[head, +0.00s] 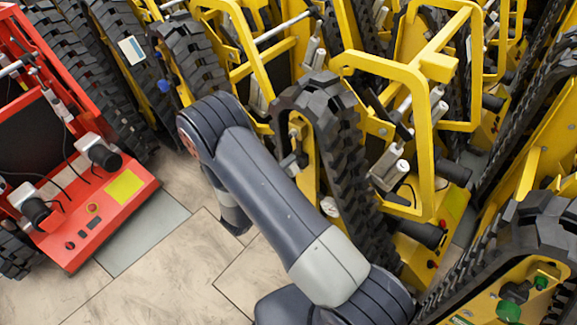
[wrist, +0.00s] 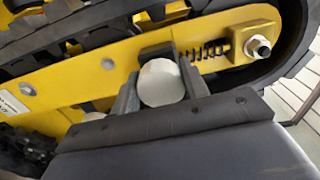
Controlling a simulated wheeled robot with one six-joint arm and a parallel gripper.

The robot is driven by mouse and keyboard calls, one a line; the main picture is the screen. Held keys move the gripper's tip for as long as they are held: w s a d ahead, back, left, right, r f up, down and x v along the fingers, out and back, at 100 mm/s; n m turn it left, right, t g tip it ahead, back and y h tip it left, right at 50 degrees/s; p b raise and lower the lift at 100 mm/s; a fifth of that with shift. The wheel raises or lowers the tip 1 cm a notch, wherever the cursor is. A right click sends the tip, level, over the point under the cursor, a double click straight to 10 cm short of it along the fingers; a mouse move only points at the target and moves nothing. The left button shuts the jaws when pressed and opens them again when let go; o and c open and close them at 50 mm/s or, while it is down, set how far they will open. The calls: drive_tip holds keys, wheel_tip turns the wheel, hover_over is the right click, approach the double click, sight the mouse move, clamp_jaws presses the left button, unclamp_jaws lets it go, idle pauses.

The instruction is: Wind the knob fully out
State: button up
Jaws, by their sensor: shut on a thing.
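In the wrist view a pale grey, rounded knob (wrist: 161,84) sits at the side of a yellow track frame (wrist: 110,66). My gripper (wrist: 160,78) has one dark finger on each side of the knob and is shut on it. The knob's shaft and the far side of its grip are hidden. A coil spring and a bolt with a pale nut (wrist: 258,47) sit to the right of the knob on the same frame. In the head view my arm hides the gripper, and I cannot tell which knob it holds there.
Yellow tracked carriers (head: 431,150) stand close together at the centre and right. A red carrier (head: 98,205) stands at the left. Black rubber tracks (head: 338,150) crowd the arm. Tiled floor (head: 165,265) is clear between the red carrier and my arm.

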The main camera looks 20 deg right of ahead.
idle(0.4)
drive_tip(key=o, duration=1)
drive_tip(key=v, duration=1)
drive_tip(key=shift+s+a, duration=0.2)
drive_tip(key=shift+a, duration=0.15)
drive_tip(key=x, duration=1.1)
drive_tip(key=shift+a, duration=0.1)
drive_tip(key=shift+s, duration=0.1)
